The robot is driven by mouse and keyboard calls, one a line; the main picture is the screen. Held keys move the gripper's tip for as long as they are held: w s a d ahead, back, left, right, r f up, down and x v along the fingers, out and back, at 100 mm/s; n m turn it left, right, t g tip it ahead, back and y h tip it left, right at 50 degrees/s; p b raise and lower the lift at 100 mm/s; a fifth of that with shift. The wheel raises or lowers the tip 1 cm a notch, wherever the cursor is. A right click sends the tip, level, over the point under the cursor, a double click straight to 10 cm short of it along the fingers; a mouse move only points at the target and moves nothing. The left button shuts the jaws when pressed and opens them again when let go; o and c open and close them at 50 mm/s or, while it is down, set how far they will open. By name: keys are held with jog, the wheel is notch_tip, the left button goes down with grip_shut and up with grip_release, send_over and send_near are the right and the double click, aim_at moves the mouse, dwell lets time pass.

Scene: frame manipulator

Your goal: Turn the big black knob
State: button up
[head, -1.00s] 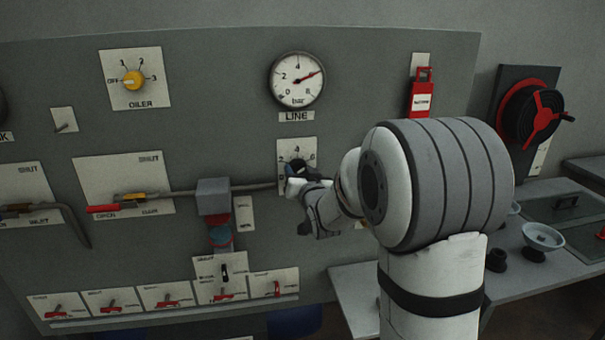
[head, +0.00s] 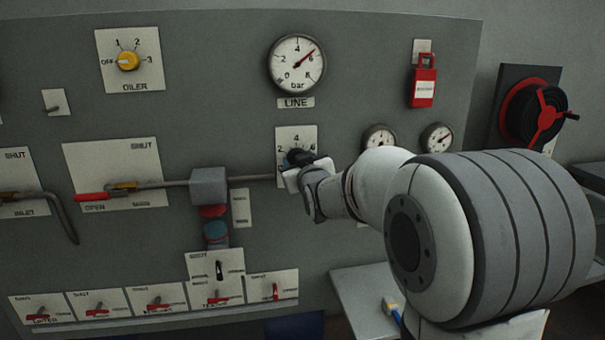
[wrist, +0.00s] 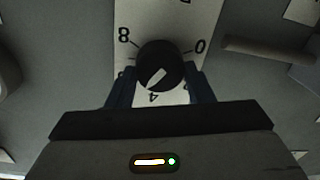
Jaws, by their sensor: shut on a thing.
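The big black knob sits on a white plate (head: 284,142) under the LINE gauge (head: 297,64). In the wrist view the knob (wrist: 160,62) shows upside down between the numbers 8 and 0. Its white mark points down and left, near the 4. My gripper (wrist: 162,86) is shut on the knob, with one dark finger on each side. In the head view my gripper (head: 302,165) is at the plate and hides most of the knob. The gauge's red needle points between 4 and 6.
A pipe with a grey block (head: 209,187) runs left of the plate. Two small gauges (head: 378,138) (head: 437,137) are at the right, behind my arm. A red padlock tag (head: 423,88) hangs above them. Switches (head: 218,270) line the lower left. A yellow OILER knob (head: 127,61) is upper left.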

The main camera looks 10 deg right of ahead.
jog(key=shift+n, duration=0.3)
jog(key=o, duration=1)
jog(key=shift+b, duration=0.3)
jog(key=s+b, duration=0.1)
jog(key=s, duration=0.6)
jog(key=shift+s+d, duration=0.15)
jog(key=shift+s, duration=0.2)
